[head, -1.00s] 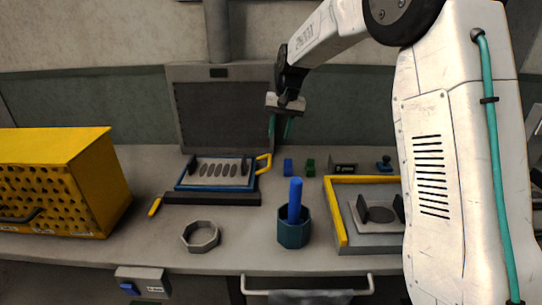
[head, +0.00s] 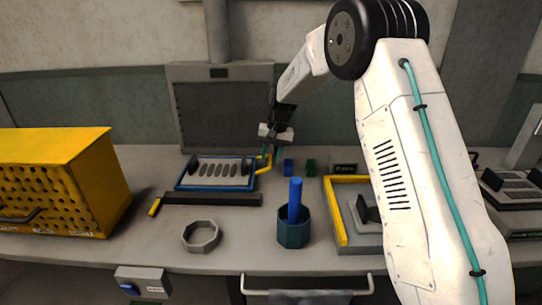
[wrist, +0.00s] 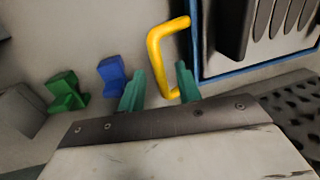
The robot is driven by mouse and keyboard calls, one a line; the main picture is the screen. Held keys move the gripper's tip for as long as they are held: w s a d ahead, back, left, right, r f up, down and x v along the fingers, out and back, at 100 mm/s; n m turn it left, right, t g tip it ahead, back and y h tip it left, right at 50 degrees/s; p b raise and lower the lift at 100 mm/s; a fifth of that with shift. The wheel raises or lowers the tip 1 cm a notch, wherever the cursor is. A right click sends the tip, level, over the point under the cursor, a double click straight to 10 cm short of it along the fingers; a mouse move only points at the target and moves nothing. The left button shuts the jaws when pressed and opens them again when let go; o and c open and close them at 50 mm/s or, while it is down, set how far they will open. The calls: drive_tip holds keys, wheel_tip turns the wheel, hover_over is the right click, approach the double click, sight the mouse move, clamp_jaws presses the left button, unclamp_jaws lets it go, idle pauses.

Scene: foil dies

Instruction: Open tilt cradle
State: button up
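The tilt cradle looks to be the blue-edged unit (head: 213,188) at the back of the bench, with a grey slotted plate in it. Its yellow handle (head: 265,168) sticks out on the right side. In the wrist view the handle (wrist: 155,62) is a bent bar joined to the blue edge (wrist: 258,66). My gripper (head: 268,152) hangs near the handle. Its teal fingers (wrist: 160,80) are apart, and the handle's lower bend shows between them in the picture. I cannot tell whether the handle is at fingertip depth. Nothing is held.
A blue block (head: 288,166) and a green block (head: 311,166) stand right of the handle. A teal cup (head: 293,234) with a blue rod, a grey ring (head: 201,237) and a dark bar (head: 212,199) lie in front. A yellow perforated box (head: 55,185) stands left, a yellow-edged tray (head: 336,212) right.

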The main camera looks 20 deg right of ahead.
clamp_jaws()
